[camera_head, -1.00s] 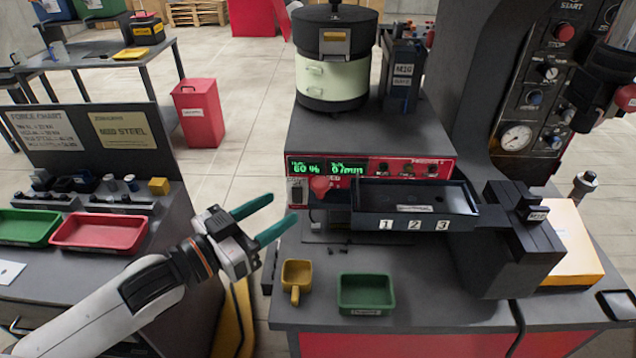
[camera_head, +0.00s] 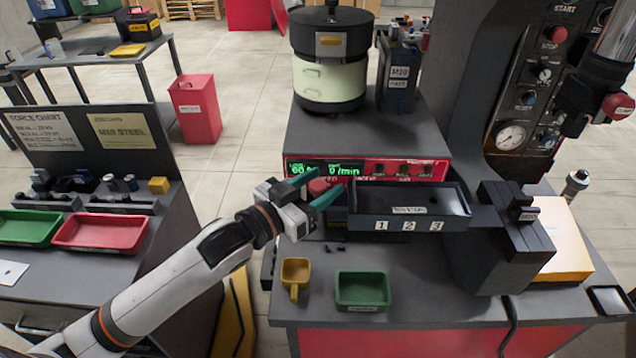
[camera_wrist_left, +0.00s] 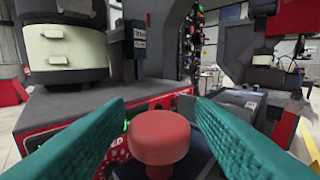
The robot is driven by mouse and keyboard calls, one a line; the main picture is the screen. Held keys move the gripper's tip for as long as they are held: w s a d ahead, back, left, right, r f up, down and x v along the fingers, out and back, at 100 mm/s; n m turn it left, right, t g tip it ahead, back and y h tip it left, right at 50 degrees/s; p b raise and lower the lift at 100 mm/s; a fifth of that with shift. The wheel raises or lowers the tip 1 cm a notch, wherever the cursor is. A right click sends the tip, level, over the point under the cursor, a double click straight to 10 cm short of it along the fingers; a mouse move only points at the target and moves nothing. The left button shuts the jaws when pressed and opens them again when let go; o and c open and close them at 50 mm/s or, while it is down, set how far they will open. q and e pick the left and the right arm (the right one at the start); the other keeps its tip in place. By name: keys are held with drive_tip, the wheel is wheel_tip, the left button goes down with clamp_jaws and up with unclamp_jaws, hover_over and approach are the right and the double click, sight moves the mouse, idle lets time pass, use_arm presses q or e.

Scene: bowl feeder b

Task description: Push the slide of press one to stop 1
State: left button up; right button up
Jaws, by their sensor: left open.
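The press slide's red knob (camera_head: 319,187) sits at the left end of a dark tray-like block (camera_head: 410,225) whose front carries labels 1, 2 and 3. My left gripper (camera_head: 328,184) is open, with its teal fingers on either side of the knob. In the left wrist view the round red knob (camera_wrist_left: 160,138) stands between the two open fingers (camera_wrist_left: 160,115), with gaps visible on both sides. The lower part of the knob and its mount are partly hidden. My right gripper is not in view.
A red-fronted feeder with a green display (camera_head: 325,170) and a round bowl (camera_head: 328,75) stands behind the knob. A yellow scoop (camera_head: 295,275) and a green tray (camera_head: 362,290) lie in front. A dark block (camera_head: 510,235) stands right of the labelled tray.

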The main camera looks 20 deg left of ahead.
use_arm(q)
clamp_jaws()
drive_tip(key=shift+d, duration=0.1)
